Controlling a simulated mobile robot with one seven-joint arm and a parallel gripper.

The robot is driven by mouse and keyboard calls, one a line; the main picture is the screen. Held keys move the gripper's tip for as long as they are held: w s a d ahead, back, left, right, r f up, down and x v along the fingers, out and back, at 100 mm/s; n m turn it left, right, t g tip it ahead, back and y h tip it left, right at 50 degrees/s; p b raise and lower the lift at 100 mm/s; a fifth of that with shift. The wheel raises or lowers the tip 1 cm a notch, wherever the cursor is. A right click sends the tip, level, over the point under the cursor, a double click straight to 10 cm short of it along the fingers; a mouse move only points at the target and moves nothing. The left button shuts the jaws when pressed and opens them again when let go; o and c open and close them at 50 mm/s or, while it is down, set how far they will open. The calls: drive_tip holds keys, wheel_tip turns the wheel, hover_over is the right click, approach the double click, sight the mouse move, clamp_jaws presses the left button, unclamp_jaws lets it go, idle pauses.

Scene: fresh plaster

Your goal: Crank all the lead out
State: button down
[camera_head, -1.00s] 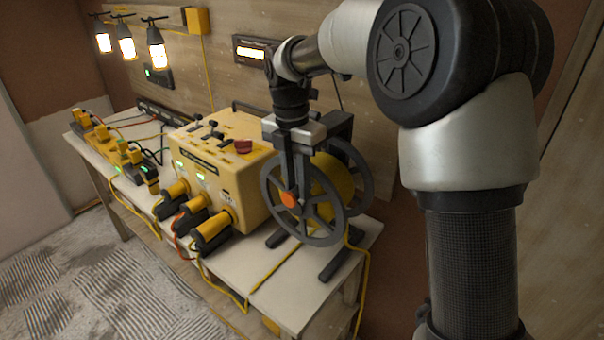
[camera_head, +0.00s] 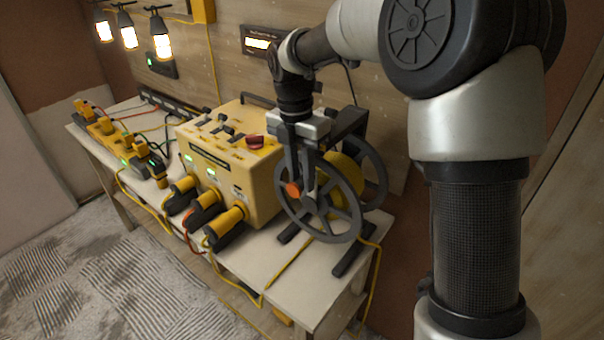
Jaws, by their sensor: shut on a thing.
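The cable reel stands on the right end of the bench. It has grey spoked side wheels (camera_head: 345,224) and a yellow lead wound on its drum (camera_head: 346,170). An orange crank knob (camera_head: 293,190) sits on the near wheel, left of the hub and slightly above it. My gripper (camera_head: 301,178) points down in front of this wheel, shut on the crank knob. Its fingers hide part of the wheel and hub.
A yellow power box (camera_head: 262,186) with yellow-and-black plugs (camera_head: 226,225) stands close left of the reel. Yellow connectors (camera_head: 104,128) lie along the bench's left end. The bench front edge (camera_head: 283,318) is close below the reel. Lit lamps (camera_head: 161,40) hang at upper left.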

drive_tip(key=shift+w+a, duration=0.25)
drive_tip(key=shift+a, duration=0.45)
drive_tip(key=c, duration=1.7)
unclamp_jaws()
drive_tip(key=shift+c, duration=0.2)
drive_tip(key=shift+o, duration=1)
drive_tip(key=shift+w+a+f, duration=0.15)
drive_tip(key=shift+w+a, duration=0.1)
drive_tip(key=shift+d, duration=0.1)
wheel_tip(320, 180, up, 18)
drive_tip(key=p, duration=0.1)
drive_tip(key=shift+w+a+f, duration=0.2)
drive_tip(key=shift+w+f, duration=0.05)
